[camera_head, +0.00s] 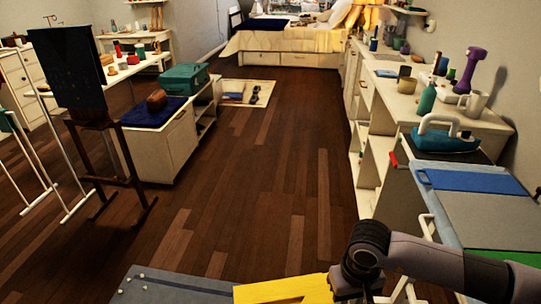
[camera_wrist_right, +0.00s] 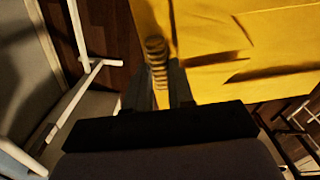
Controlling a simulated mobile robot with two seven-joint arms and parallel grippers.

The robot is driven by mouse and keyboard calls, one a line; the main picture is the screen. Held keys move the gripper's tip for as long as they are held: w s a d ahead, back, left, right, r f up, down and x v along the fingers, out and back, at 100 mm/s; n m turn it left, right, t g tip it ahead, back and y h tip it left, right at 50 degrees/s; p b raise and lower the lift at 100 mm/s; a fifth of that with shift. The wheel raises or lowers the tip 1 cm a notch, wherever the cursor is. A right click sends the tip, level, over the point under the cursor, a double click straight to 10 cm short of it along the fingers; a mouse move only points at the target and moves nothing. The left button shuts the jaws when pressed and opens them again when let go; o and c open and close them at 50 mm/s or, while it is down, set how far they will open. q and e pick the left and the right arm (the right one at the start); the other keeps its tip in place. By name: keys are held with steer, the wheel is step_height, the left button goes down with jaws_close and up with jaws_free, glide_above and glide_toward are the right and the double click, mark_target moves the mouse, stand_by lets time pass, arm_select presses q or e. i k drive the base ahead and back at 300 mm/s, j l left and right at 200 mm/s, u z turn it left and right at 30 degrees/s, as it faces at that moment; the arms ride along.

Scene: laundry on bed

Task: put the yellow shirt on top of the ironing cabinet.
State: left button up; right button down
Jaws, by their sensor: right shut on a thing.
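The yellow shirt (camera_head: 285,290) shows at the bottom edge of the head view, partly cut off. In the right wrist view the shirt (camera_wrist_right: 240,50) is a broad, flat-looking yellow cloth with creases. My right gripper (camera_wrist_right: 160,85) is shut on its edge, and the shirt extends beyond the fingers over the floor. A white cabinet run (camera_head: 372,155) along the right wall carries a blue iron (camera_head: 447,140); I take its iron end as the ironing cabinet but cannot be sure. My left gripper is out of view.
A low white cabinet (camera_head: 175,150) at left bears dark blue cloth, a brown object and a teal case (camera_head: 183,79). A dark easel-like stand (camera_head: 105,170) and white rack legs are nearby. A grey-and-blue board (camera_head: 470,195) lies at right. The middle wooden floor (camera_head: 270,160) is clear.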

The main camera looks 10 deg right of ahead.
mark_target(399, 66)
steer(key=i+j, duration=0.5)
steer(key=i, duration=0.2)
steer(key=i+j+z, duration=0.15)
steer(key=i+z, duration=0.25)
steer(key=i, duration=0.55)
steer(key=i+z, duration=0.15)
steer(key=i, duration=0.85)
steer(key=i+z, duration=0.15)
steer(key=i, duration=0.85)
steer(key=i+j+z, duration=0.1)
steer(key=i+z, duration=0.2)
steer(key=i, duration=0.7)
